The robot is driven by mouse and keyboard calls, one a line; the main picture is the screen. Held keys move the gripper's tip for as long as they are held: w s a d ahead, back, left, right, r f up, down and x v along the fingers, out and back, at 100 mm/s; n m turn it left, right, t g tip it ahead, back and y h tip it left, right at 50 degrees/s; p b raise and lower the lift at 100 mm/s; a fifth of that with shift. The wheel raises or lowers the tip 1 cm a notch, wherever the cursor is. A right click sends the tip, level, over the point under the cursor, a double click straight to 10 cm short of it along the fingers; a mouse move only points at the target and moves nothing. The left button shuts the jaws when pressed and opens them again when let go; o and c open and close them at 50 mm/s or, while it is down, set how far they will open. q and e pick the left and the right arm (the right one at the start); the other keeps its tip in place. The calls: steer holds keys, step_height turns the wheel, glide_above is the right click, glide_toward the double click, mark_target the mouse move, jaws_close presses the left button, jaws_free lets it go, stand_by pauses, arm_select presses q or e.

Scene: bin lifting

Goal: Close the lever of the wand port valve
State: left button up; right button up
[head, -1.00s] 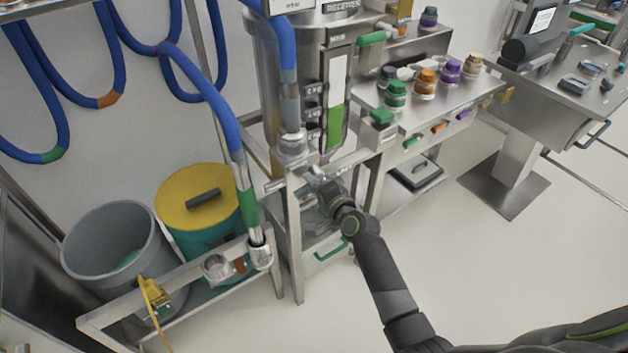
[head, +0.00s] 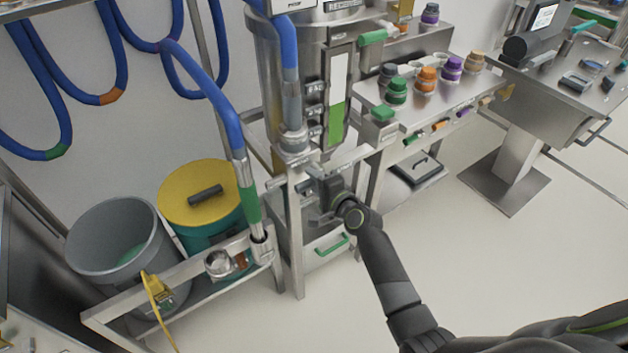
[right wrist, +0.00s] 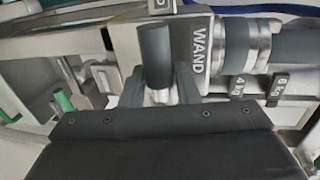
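The wand port valve, a metal block marked WAND (right wrist: 199,50), fills the upper middle of the right wrist view. Its lever has a dark cylindrical grip (right wrist: 154,52), which points towards the wrist camera. My right gripper (right wrist: 160,84) is open, with one finger on each side of the lever; I cannot tell whether either finger touches it. In the head view my right gripper (head: 318,200) is at the front of the steel stand, below the column, and partly hides the valve. My left gripper is out of view.
A blue hose with a green cuff (head: 249,203) hangs left of the valve. A grey bin (head: 120,245) and a yellow-lidded bin (head: 200,185) stand at left. A steel table (head: 440,112) with coloured caps stands at right. The floor in front is open.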

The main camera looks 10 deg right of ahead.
steer(key=shift+o, duration=1.1)
steer(key=shift+s, duration=0.1)
steer(key=v, duration=1.7)
steer(key=shift+d, duration=0.1)
